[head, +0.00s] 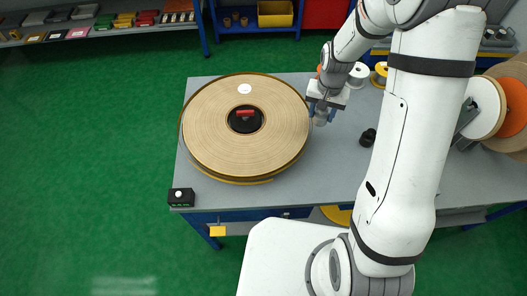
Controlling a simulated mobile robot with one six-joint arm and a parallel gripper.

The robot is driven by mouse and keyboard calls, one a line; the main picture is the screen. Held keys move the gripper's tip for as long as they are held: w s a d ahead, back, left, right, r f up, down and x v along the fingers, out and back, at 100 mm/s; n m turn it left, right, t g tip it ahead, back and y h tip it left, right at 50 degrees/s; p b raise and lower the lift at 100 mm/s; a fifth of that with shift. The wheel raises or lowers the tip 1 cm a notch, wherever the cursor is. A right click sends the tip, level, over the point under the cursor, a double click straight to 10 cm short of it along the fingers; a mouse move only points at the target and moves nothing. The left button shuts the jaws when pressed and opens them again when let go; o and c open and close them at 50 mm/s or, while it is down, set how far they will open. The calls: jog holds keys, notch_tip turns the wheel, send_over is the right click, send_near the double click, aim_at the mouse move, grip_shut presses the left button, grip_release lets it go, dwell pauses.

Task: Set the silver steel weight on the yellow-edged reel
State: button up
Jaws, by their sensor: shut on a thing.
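The yellow-edged reel (207,132) lies flat on the grey table, a wide coil of tan tape with a black hub (258,123) and a red piece (246,113) in its middle. A white round spot (245,88) shows on its far part. My gripper (322,114) is at the reel's right edge, pointing down, with its blue fingers shut on a small grey, metallic piece that looks like the silver steel weight (321,118). The fingers and wrist partly hide the weight. I cannot tell whether it touches the table.
A small dark object (368,137) stands right of my gripper. A black box (181,198) sits at the table's front left corner. White and orange rolls (487,106) stand at the right, and spools (358,75) stand behind my gripper. The table's middle right is partly clear.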

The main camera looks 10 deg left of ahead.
jog(key=s+a+r+m+b, duration=0.1)
jog(key=s+a+r+m, duration=0.1)
jog(key=s+a+r, duration=0.35)
jog(key=s+a+r+m+b, duration=0.2)
jog(key=s+a, duration=0.5)
jog(key=a, duration=0.3)
notch_tip(320, 180, down, 10)
jog(key=shift+w+r, duration=0.15)
jog(key=shift+r, duration=0.05)
jog(key=shift+f, duration=0.1)
jog(key=o, duration=1.3)
jog(key=shift+o, duration=0.2)
